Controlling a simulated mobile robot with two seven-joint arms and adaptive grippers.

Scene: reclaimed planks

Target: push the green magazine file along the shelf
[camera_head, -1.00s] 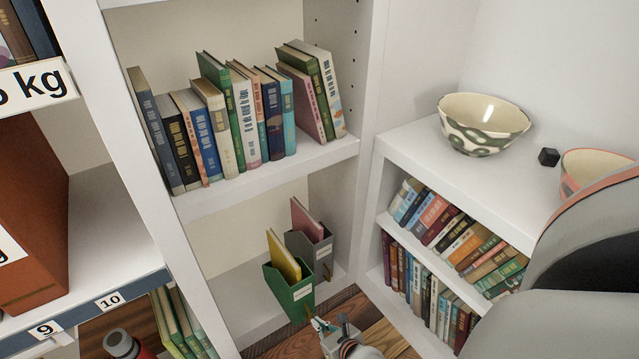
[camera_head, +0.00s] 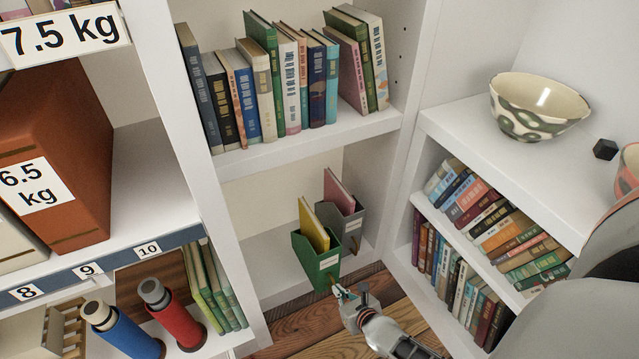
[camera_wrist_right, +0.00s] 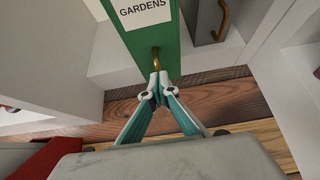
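The green magazine file (camera_head: 318,264) stands upright on the low shelf, with a yellow book (camera_head: 314,228) sticking out of its top. In the right wrist view its green front (camera_wrist_right: 153,43) shows a "GARDENS" label and a brass pull (camera_wrist_right: 155,57). My right gripper (camera_head: 337,291) is just in front of the file's lower front. My left gripper is not in view.
A grey magazine file (camera_head: 347,221) with a pink book stands right beside the green one, behind and to its right. The low shelf (camera_head: 262,265) is bare to the left. A bookcase (camera_head: 423,206) stands at the right. Blue and red cylinders (camera_head: 178,318) stand lower left.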

